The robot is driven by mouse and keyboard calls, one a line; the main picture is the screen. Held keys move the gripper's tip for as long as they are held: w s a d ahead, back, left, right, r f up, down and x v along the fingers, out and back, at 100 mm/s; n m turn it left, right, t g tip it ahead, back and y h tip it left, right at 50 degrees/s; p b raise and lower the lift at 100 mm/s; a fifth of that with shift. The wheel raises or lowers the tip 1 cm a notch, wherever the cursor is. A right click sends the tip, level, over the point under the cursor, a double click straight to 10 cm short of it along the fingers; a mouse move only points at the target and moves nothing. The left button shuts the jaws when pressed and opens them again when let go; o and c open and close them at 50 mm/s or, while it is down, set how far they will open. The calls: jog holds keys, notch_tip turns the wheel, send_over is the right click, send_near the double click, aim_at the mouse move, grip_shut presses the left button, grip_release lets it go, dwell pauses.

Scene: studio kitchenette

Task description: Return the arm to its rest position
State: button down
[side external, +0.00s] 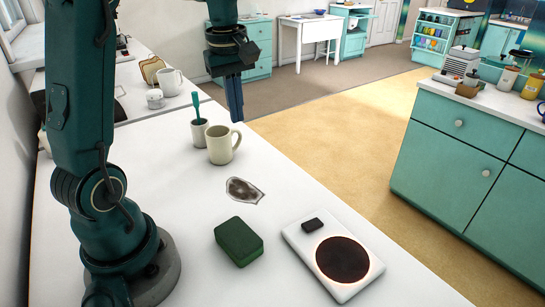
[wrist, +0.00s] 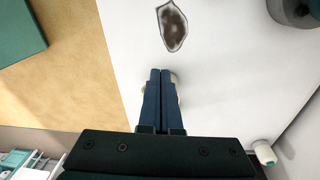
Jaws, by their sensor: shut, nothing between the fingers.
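My gripper (side external: 236,112) hangs pointing down in the side view, its blue fingers pressed together and empty. The fingertips show just above and behind the cream mug (side external: 221,147); how far apart they are is hard to tell. In the wrist view my gripper (wrist: 160,75) is also shut, with the fingers side by side. They hide most of a pale object below, of which only slivers show at their sides. A brown-stained patch with a dark outline (wrist: 173,28) lies on the white counter beyond the fingertips; it also shows in the side view (side external: 244,190).
On the counter (side external: 165,195) stand a cup with a teal-handled tool (side external: 198,132), a green block (side external: 238,242) and a white hotplate (side external: 300,238) with a dark disc. A white mug (side external: 170,82) and toast rack (side external: 152,68) stand farther back. A teal cabinet (side external: 450,150) stands across the floor.

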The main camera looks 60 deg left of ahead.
jog(key=s+d+m+t, duration=0.4)
jog(key=s+d+m, duration=0.7)
jog(key=d+m, duration=0.3)
jog(key=shift+s+d+f+m+t, duration=0.15)
jog(key=shift+d+m+t, duration=0.25)
jog(key=shift+m, duration=0.8)
